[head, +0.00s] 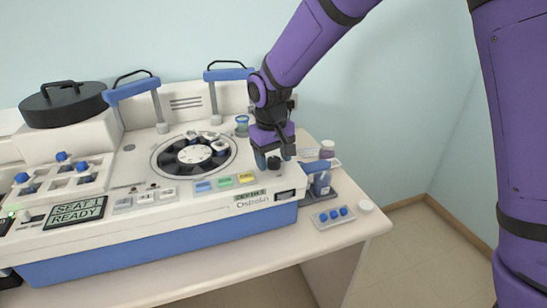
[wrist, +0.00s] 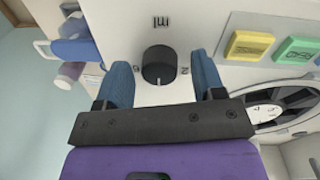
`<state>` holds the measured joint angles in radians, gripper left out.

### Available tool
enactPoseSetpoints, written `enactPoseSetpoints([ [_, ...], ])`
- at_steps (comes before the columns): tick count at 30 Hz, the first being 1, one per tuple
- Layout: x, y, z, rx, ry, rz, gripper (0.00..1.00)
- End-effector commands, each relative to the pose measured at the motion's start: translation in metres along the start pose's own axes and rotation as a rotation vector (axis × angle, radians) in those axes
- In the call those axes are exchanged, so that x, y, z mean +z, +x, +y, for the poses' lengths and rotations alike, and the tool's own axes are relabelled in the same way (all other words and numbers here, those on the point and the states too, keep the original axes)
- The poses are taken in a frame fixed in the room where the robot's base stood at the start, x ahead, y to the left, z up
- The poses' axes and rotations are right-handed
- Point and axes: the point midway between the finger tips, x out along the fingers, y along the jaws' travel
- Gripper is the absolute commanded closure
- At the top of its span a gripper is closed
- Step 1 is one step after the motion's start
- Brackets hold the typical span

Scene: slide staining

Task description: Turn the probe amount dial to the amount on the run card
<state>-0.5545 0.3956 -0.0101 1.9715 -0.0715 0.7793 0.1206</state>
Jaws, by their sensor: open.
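The black dial (wrist: 158,66) is a round knob on the white machine top, with a printed label and small marks around it in the wrist view. A pale mark shows at its lower edge; the exact setting is too small to read. In the head view the dial (head: 274,162) is at the machine's right end. My gripper (head: 273,157) points down over it. In the wrist view my gripper (wrist: 161,62) is open, with one blue finger on each side of the dial and visible gaps between. I cannot make out a run card.
Yellow (wrist: 250,45) and green (wrist: 296,50) buttons sit beside the dial. A black slide carousel (head: 193,155) is left of my gripper. A "SEAT 1 READY" display (head: 76,212) is at the left. Bottles and a blue-button tray (head: 333,217) stand at the right.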

Motion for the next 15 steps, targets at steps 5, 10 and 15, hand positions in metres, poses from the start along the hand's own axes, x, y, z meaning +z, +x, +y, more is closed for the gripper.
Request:
enactPoseSetpoints([
  [5, -0.001, -0.021, 0.000, -0.001, 0.000, 0.005, 0.38],
  [10, -0.001, -0.054, 0.000, 0.000, 0.001, 0.005, 0.38],
  [15, 0.000, -0.083, 0.000, 0.000, 0.001, 0.004, 0.38],
])
